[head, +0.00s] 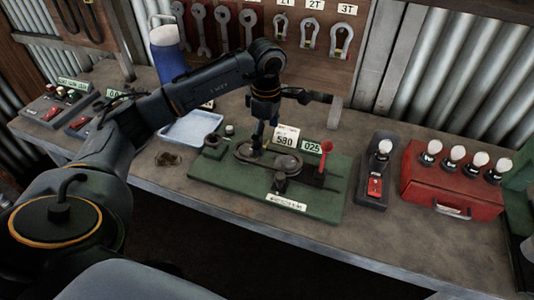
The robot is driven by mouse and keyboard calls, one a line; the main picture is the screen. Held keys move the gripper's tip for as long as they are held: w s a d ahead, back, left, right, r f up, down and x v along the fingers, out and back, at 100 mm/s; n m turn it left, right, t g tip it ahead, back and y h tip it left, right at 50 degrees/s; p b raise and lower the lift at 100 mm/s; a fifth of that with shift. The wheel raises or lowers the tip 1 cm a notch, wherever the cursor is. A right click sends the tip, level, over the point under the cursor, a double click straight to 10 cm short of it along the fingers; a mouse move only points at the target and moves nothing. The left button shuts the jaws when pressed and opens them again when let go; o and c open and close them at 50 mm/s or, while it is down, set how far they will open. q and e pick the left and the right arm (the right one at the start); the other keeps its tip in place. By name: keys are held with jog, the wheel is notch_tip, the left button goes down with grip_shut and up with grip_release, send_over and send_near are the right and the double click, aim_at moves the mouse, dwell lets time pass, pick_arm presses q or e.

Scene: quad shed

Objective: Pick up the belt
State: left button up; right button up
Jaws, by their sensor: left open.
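A dark loop that looks like the belt (268,159) lies around two round pulleys on the green board (212,178) on the bench. My left gripper (258,143) points down over the left part of this loop, by the left pulley. It is open. It hides part of the loop, and I cannot tell whether its fingers touch it. My right gripper is not in view.
A red-handled lever (325,154) and number cards stand on the board. A light blue tray (194,129) and a small dark brown item (168,159) lie left. A switch box (374,187) and red case (450,190) stand right. Tools hang behind.

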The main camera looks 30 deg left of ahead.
aim_at(266, 149)
pick_arm(q)
jog(key=shift+d+f+p, duration=0.1)
jog(key=shift+f+p, duration=0.45)
jog(key=shift+f, duration=0.1)
notch_tip(266, 149, down, 4)
jog(key=shift+r+p, duration=0.2)
jog(key=shift+p, duration=0.55)
jog(key=shift+f, duration=0.3)
jog(key=shift+f+b, duration=0.2)
jog(key=shift+b, duration=0.2)
jog(key=shift+c, duration=0.4)
jog(key=c, duration=1.2)
